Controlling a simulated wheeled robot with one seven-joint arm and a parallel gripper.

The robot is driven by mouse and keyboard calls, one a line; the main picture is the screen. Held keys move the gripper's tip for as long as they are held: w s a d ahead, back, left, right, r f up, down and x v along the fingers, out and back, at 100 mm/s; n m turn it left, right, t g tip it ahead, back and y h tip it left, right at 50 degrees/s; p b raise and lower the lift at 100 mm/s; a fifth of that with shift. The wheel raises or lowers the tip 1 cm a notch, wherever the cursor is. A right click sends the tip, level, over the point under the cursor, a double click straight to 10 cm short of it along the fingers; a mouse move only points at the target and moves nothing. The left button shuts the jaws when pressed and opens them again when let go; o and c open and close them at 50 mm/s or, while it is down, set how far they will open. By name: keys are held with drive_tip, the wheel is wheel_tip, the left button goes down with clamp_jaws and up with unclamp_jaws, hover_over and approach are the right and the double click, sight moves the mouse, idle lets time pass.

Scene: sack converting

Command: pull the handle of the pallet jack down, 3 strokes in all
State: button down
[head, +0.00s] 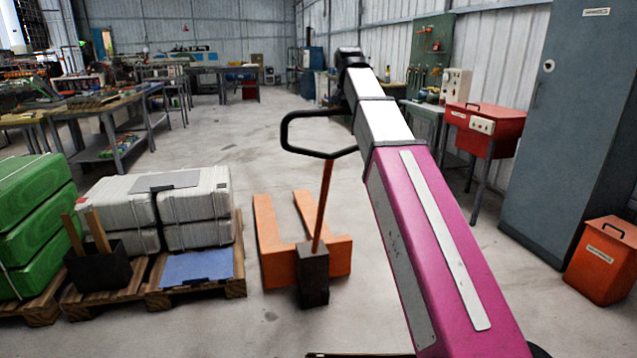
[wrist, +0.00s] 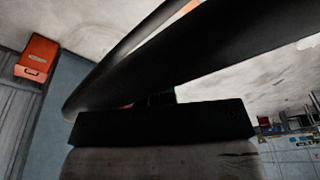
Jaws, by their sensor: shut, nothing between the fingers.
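The pallet jack (head: 335,258) stands on the floor with two orange forks and a dark pump body. Its orange shaft rises to a black loop handle (head: 288,134), which stands raised. The right end of the loop is hidden behind my arm. In the wrist view the handle's black bars (wrist: 235,55) cross very close in front of the camera. My gripper (wrist: 155,100) shows there as a dark block with small fingertips, shut and empty, close by the bars. I cannot tell whether it touches them.
Left of the jack, a wooden pallet (head: 205,292) carries grey cases (head: 195,205), with green sacks (head: 35,215) further left. To the right are a red box on legs (head: 487,130), a grey cabinet (head: 560,130) and an orange bin (head: 603,262). The floor behind the jack is clear.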

drive_tip(key=shift+w+a+r, duration=0.15)
drive_tip(key=shift+w+r, duration=0.1)
drive_tip(key=shift+w, duration=0.3)
drive_tip(key=shift+w+a+r, duration=0.15)
drive_tip(key=shift+w+r, duration=0.05)
drive_tip(key=shift+w, duration=0.3)
drive_tip(key=w+a+r, duration=0.2)
drive_tip(key=w, duration=0.4)
drive_tip(key=shift+w, duration=0.2)
drive_tip(key=w+a+r, duration=0.1)
drive_tip(key=w+a, duration=0.1)
drive_tip(key=w, duration=0.4)
drive_tip(key=shift+w+r, duration=0.25)
drive_tip(key=shift+r, duration=0.1)
drive_tip(key=shift+w, duration=0.1)
